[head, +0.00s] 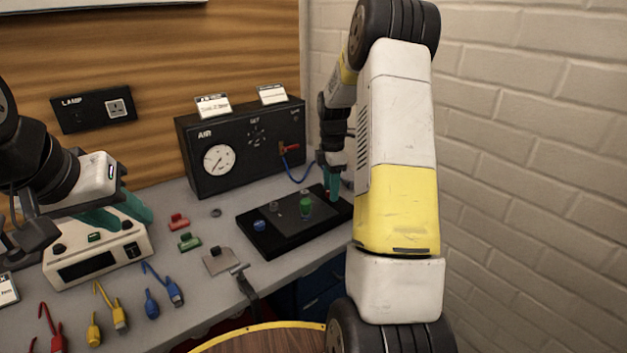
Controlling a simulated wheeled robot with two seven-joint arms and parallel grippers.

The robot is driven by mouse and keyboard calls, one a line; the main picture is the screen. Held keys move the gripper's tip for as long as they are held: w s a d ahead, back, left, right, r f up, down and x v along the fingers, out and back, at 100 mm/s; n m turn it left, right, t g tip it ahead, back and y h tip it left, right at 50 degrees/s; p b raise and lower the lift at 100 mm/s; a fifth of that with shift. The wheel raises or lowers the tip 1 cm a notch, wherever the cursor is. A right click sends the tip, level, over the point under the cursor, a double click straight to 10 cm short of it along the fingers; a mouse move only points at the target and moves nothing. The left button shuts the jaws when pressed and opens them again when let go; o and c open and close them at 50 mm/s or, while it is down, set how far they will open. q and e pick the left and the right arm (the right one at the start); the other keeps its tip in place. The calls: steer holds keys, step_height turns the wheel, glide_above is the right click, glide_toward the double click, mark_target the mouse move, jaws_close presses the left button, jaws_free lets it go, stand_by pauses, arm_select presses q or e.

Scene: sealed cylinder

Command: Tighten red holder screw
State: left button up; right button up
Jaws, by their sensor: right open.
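A dark board (270,235) lies on the bench in front of the black AIR box. It carries a blue knob-like piece (260,226), a green one (306,208) and a small grey one. My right gripper (332,184) points down at the board's right end, teal fingers open. A bit of red shows between and beside its fingertips, probably the red holder screw; the fingers hide most of it, and I cannot tell whether they touch it. My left gripper (122,212) is at the left, above the white instrument, its teal fingers apart and empty.
The AIR box (240,147) with gauge and red valve stands behind the board. Red (178,222) and green (189,241) clips and a grey clip (217,261) lie left of it. Coloured cables (110,306) lie at front left. My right arm fills the right; a brick wall stands behind.

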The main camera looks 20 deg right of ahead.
jaws_close()
